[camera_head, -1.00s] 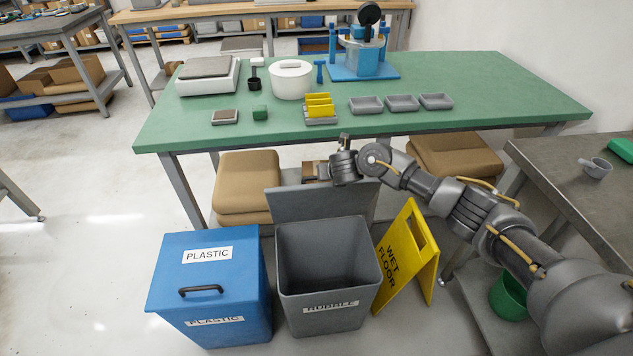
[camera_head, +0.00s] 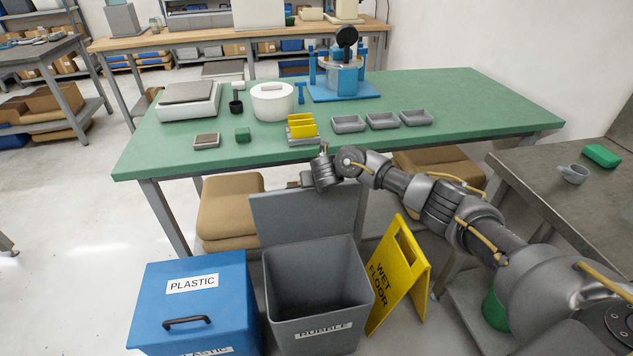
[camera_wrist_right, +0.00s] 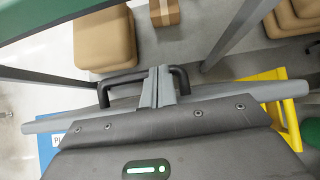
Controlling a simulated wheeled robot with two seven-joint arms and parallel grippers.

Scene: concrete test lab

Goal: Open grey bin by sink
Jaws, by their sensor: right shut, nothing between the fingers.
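The grey bin (camera_head: 318,285), labelled RUBBLE, stands open on the floor, its dark inside visible. Its grey lid (camera_head: 303,218) stands up behind the opening, hinged at the rear rim. My right gripper (camera_head: 303,181) is at the lid's top edge. In the right wrist view, the closed fingers of my right gripper (camera_wrist_right: 158,78) are beside the lid's black handle (camera_wrist_right: 122,79), within its span, with nothing between them. Whether they touch the handle is unclear. My left gripper is not in view.
A blue PLASTIC bin (camera_head: 190,300) stands left of the grey bin, and a yellow wet-floor sign (camera_head: 400,270) to its right. A grey side table (camera_head: 560,200) is at right. No sink shows.

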